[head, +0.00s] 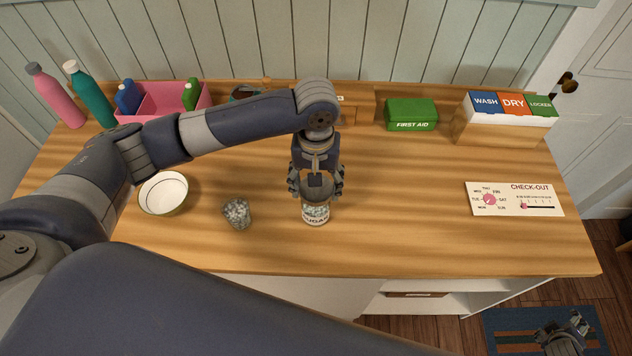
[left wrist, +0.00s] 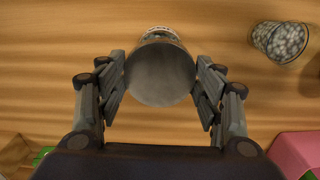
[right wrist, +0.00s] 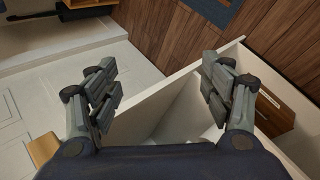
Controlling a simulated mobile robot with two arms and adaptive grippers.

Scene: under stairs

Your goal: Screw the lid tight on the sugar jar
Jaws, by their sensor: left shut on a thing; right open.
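The sugar jar (head: 316,215) stands upright on the wooden counter, with part of its label showing. A grey round lid (head: 317,188) is on top of it; the left wrist view shows the lid (left wrist: 160,75) from above, between the fingers. My left gripper (head: 316,186) comes down from above and is shut on the lid, a finger on each side. Whether the lid is fully seated is hidden. My right gripper (head: 566,335) is low at the bottom right, off the counter; in the right wrist view (right wrist: 160,85) it is open and empty.
A glass of grey pebbles (head: 237,213) stands left of the jar, and a white bowl (head: 163,192) further left. Bottles (head: 88,93), a pink caddy (head: 160,103), a green first aid box (head: 411,114) and a sorting box (head: 500,125) line the back. A check-out board (head: 514,199) lies right.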

